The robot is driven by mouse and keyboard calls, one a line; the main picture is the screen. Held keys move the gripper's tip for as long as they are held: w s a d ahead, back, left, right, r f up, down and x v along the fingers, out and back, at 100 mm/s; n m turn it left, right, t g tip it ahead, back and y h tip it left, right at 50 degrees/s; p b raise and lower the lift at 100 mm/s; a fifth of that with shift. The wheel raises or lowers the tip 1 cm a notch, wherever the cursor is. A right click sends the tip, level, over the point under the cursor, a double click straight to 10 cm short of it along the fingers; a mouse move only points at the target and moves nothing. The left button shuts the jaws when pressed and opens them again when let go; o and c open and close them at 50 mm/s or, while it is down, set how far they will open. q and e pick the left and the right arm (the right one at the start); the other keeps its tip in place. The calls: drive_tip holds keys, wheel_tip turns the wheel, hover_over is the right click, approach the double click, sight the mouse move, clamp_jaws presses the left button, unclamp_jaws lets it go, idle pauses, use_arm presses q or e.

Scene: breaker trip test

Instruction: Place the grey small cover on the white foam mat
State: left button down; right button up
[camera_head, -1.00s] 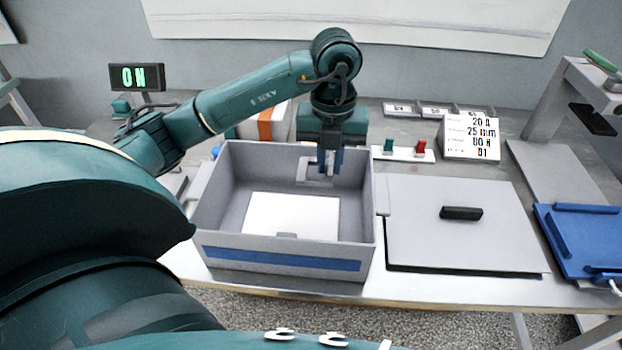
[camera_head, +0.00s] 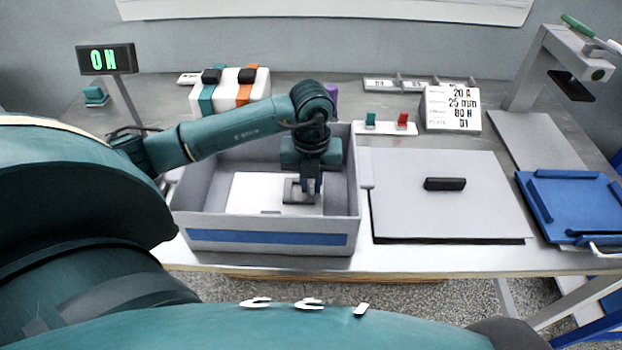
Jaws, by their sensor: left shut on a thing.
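The white foam mat (camera_head: 255,190) lies flat on the floor of the grey open box, which has a blue stripe on its front. My left gripper (camera_head: 311,190) points down inside the box and is shut on the grey small cover (camera_head: 297,196). The cover is over the right part of the mat, partly hidden by the fingers. I cannot tell whether it touches the mat. My right gripper is not in view.
The box walls (camera_head: 200,242) surround the mat. To the right lies a large grey panel (camera_head: 430,212) with a black handle, then a blue tray (camera_head: 573,205). A switch strip and a number sign (camera_head: 450,108) stand behind. A lit "ON" display (camera_head: 105,59) stands back left.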

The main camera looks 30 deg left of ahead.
use_arm(q)
drive_tip(key=c, duration=1.9)
unclamp_jaws()
drive_tip(key=shift+f, duration=0.15)
drive_tip(key=o, duration=0.5)
drive_tip(key=shift+r, duration=0.35)
wheel_tip(320, 180, up, 12)
drive_tip(key=shift+f, duration=0.15)
